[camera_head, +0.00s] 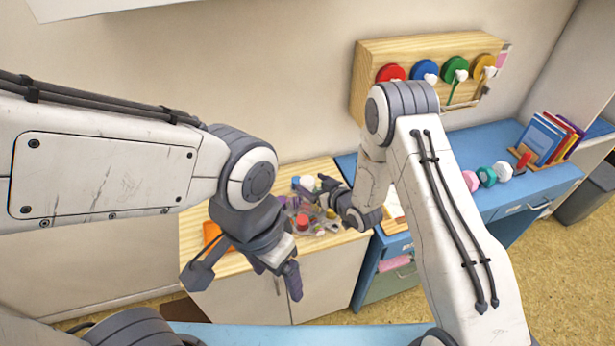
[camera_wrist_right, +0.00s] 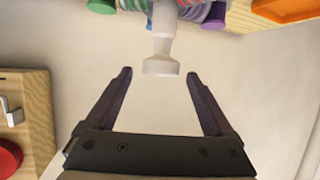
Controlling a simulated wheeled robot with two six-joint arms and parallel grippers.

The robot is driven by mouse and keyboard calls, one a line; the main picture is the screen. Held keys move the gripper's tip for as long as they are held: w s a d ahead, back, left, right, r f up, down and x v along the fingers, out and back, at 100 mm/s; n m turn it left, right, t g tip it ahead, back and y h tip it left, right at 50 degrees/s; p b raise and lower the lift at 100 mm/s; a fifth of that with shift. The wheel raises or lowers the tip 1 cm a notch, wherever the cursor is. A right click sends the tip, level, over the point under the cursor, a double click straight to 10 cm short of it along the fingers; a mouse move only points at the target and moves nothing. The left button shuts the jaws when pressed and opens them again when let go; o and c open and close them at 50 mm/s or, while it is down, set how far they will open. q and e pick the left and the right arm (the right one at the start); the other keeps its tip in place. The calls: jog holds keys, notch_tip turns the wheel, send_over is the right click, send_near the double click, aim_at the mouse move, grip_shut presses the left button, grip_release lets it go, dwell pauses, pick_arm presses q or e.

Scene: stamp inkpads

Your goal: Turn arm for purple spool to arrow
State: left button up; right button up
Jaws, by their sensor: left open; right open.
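In the right wrist view, a purple round piece (camera_wrist_right: 216,14), likely the purple spool, is partly cut off at the top edge. A white handle-like piece (camera_wrist_right: 161,55) with a flared end points down between the fingers of my right gripper (camera_wrist_right: 160,88); it looks untouched. I cannot tell whether it is the spool's arm. In the head view, my right gripper (camera_head: 322,192) is open over the cluttered wooden counter. My left gripper (camera_head: 279,281) is open and empty at the counter's front edge. No arrow can be made out.
A wooden wall rack (camera_head: 375,55) holds red, blue, green and yellow discs. A blue desk (camera_head: 490,205) to the right carries books (camera_head: 550,138) and several pink, green and white round pieces. An orange thing (camera_head: 213,234) lies at the counter's left.

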jog(key=shift+p+x, duration=0.3)
jog(key=shift+x, duration=1.15)
grip_shut()
